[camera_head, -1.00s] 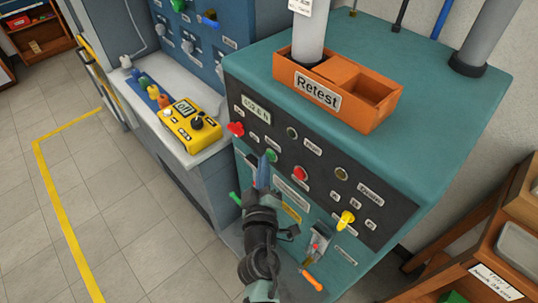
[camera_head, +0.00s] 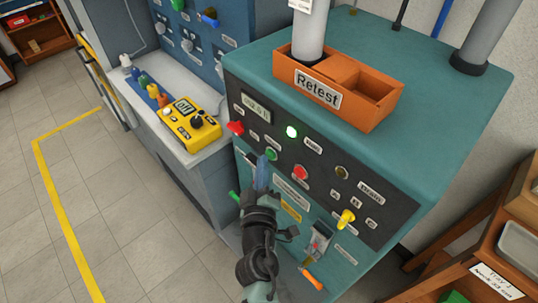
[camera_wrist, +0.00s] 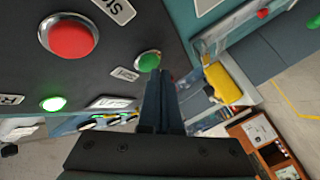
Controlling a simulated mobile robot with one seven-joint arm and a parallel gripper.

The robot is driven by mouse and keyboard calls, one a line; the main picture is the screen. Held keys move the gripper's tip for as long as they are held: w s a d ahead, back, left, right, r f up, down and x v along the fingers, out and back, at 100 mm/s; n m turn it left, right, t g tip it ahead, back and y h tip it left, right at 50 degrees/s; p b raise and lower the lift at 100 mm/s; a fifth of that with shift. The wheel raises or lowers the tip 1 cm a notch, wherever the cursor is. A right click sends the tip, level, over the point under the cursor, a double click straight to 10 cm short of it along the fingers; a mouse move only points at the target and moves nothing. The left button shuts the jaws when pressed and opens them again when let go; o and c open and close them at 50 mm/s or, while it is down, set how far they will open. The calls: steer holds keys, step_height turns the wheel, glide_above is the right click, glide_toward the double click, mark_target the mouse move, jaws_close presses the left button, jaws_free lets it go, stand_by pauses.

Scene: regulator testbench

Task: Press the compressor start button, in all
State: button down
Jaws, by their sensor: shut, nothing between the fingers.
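The teal compressor bench (camera_head: 440,125) has a dark control panel (camera_head: 395,205). A green button (camera_head: 271,154) sits on the panel; it also shows in the wrist view (camera_wrist: 149,60). My gripper (camera_head: 262,168) is shut and empty, its blue-grey fingertips just below the green button. In the wrist view the fingertips (camera_wrist: 160,75) overlap the button's lower edge; I cannot tell whether they touch it. A round lamp (camera_head: 291,131) above the button glows green, and it shows lit in the wrist view (camera_wrist: 53,104). A red button (camera_head: 300,172) is to the right.
A red knob (camera_head: 236,128) and a small display (camera_head: 256,107) are on the panel's left. A yellow lever (camera_head: 345,218) is lower right. An orange Retest tray (camera_head: 360,110) sits on top. A yellow meter (camera_head: 190,123) stands on the side counter. The floor at left is clear.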

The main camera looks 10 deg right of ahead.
steer(key=shift+s+a, duration=0.25)
steer(key=shift+a, duration=0.1)
steer(key=s+a+b, duration=0.1)
steer(key=a, duration=0.1)
steer(key=s+a+b, duration=0.1)
steer(key=s+a, duration=0.1)
steer(key=shift+b, duration=0.35)
stand_by(0.7)
